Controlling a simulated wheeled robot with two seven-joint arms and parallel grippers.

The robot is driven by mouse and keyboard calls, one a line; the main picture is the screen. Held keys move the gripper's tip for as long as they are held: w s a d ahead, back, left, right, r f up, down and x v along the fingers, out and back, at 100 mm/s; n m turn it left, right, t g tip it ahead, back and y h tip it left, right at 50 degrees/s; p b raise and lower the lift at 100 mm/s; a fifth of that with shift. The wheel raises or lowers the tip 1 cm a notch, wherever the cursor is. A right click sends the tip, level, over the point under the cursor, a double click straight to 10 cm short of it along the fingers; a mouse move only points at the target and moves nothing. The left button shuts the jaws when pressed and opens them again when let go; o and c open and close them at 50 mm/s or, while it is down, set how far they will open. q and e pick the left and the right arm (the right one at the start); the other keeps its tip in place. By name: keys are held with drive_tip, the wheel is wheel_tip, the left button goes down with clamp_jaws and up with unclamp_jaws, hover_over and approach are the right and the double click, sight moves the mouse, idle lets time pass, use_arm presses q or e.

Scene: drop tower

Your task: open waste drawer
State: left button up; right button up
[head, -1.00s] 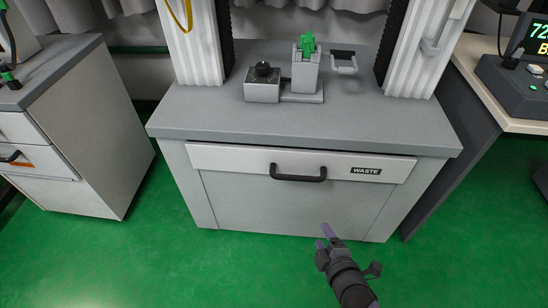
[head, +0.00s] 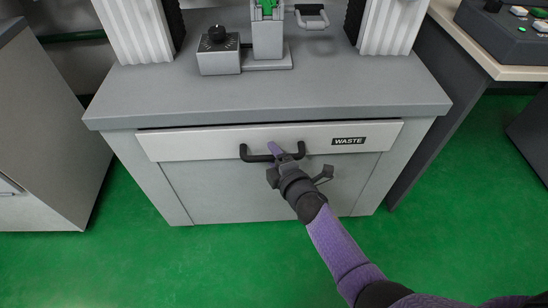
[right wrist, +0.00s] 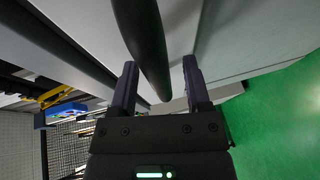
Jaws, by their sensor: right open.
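The waste drawer (head: 215,143) has a white front with a WASTE label (head: 348,141) at its right. It sits under the grey bench top, and its front looks shut or nearly so. Its black bar handle (head: 256,158) is at the middle of the front. My right gripper (head: 275,150) is at the handle. In the right wrist view the fingers (right wrist: 160,85) are open and apart, and the dark handle bar (right wrist: 142,35) lies between them. Contact with either finger cannot be told. My left gripper is not in view.
The grey bench top (head: 270,100) bears a box with a black knob (head: 219,60) and a fixture with a green part (head: 267,10). A grey cabinet (head: 50,130) stands at left, a table with a control box (head: 510,35) at right. The green floor (head: 220,265) in front is clear.

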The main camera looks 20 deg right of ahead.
clamp_jaws()
idle(0.8)
idle(0.5)
